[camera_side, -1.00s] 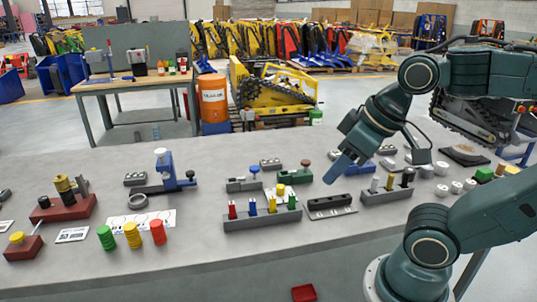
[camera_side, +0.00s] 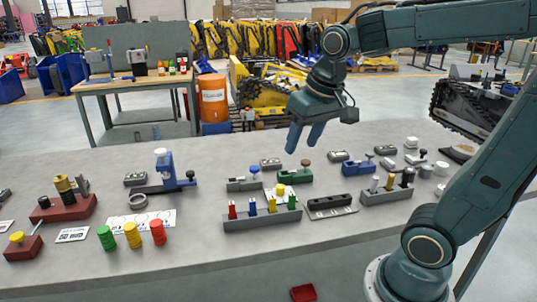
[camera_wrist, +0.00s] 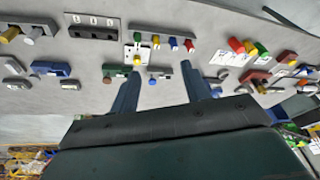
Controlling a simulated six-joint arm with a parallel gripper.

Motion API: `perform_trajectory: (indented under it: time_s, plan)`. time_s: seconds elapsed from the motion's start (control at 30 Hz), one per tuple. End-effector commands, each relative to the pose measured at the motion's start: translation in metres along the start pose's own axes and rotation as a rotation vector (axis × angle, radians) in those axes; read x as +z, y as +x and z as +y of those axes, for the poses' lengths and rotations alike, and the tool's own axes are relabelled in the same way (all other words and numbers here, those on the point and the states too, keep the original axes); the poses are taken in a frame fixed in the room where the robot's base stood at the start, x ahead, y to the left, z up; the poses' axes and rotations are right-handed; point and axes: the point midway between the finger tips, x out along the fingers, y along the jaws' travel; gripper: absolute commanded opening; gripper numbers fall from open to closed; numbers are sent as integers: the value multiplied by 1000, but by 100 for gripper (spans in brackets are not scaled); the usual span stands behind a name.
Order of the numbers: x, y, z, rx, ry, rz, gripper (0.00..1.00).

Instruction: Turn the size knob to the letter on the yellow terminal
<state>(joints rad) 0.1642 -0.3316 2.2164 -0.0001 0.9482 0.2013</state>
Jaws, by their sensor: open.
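My gripper (camera_side: 302,148) is open and empty, pointing down above the back middle of the table; its two fingers also show in the wrist view (camera_wrist: 160,70). Below it stand a green block with a brown round knob (camera_side: 305,162) and a grey base with a blue round knob (camera_side: 255,170). In front of these is a small white panel with a yellow piece (camera_side: 280,189), also in the wrist view (camera_wrist: 137,60). I cannot tell which knob is the size knob or which object is the yellow terminal. No letter is readable. My fingers touch nothing.
A grey rack (camera_side: 262,222) holds several coloured pieces. A dark slotted block (camera_side: 331,204) lies beside it. A blue stand (camera_side: 166,176) is to the left, behind green, yellow and red stacks (camera_side: 132,235). Another grey rack (camera_side: 375,197) stands right. The table's left back is mostly clear.

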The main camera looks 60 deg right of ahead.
Motion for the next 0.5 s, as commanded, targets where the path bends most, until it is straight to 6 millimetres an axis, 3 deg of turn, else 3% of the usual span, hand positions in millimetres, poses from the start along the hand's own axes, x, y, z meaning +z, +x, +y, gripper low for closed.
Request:
perform_trajectory:
  time_s: [0.5]
  plan:
    - [-89,66,42,84,339,-158,47]
